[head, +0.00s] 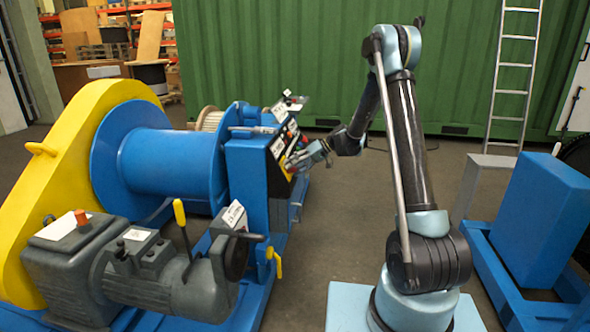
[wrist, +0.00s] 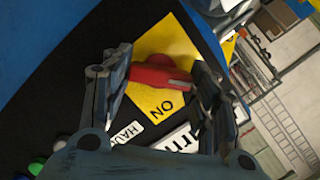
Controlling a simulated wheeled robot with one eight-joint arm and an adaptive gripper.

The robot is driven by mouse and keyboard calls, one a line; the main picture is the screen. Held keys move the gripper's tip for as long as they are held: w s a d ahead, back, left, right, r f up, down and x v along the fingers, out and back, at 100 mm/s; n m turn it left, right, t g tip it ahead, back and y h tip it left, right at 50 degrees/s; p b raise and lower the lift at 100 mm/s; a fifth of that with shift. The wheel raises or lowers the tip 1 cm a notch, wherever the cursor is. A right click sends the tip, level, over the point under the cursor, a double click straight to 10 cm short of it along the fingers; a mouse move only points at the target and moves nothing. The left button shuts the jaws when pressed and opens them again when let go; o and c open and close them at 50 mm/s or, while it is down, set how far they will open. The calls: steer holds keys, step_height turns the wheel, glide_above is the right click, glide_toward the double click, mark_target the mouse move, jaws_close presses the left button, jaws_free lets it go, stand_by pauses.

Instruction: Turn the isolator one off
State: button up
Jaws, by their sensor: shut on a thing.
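The isolator is a red rotary handle (wrist: 160,78) on a yellow square plate (wrist: 150,98) in the wrist view. The word ON is printed on the plate, below the handle in this picture. My gripper (wrist: 162,82) is around the red handle, one finger on its left and one on its right, shut on it. In the head view my gripper (head: 300,162) reaches left to the sloped black face of the blue control box (head: 247,170). The handle is too small to make out there, and the gripper partly covers the panel.
A white HAUL label (wrist: 126,132) and green and blue buttons (wrist: 37,167) sit near the plate. A blue winch drum (head: 165,165) and yellow guard (head: 45,160) stand left of the box. A ladder (head: 512,80) leans at the back right. Open floor lies behind my arm.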

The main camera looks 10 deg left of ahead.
steer(key=shift+n, duration=0.5)
steer(key=o, duration=1.1)
steer(key=shift+w+f, duration=0.1)
steer(key=shift+c, duration=0.2)
steer(key=v, duration=1.2)
steer(key=shift+r, duration=0.2)
